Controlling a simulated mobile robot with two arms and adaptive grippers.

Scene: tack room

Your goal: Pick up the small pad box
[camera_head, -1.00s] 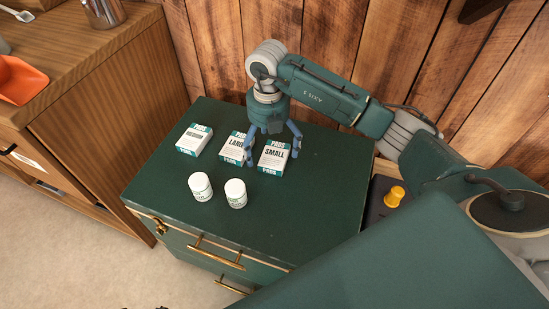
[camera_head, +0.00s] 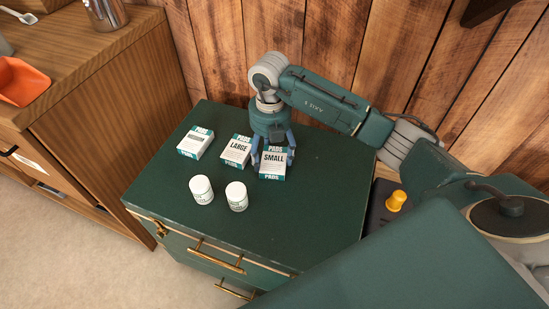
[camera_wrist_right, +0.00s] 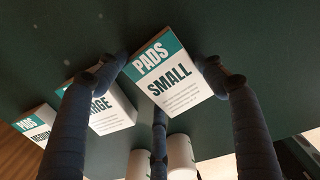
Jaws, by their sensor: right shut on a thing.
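The small pad box (camera_head: 273,164) is white and teal with the word SMALL on it. It is the rightmost of the boxes on the green chest top (camera_head: 310,210). My right gripper (camera_head: 273,163) reaches down over it, with its blue fingers shut on the box's sides. In the right wrist view the small pad box (camera_wrist_right: 165,75) sits between the fingers of my right gripper (camera_wrist_right: 165,70). I cannot tell whether the box is clear of the chest top. My left gripper is not in view.
The large pad box (camera_head: 236,150) stands close to the left of the right gripper's fingers. A third pad box (camera_head: 195,142) is farther left. Two white jars (camera_head: 201,189) (camera_head: 237,196) stand in front. The plank wall (camera_head: 340,50) is behind. The chest top's front right is clear.

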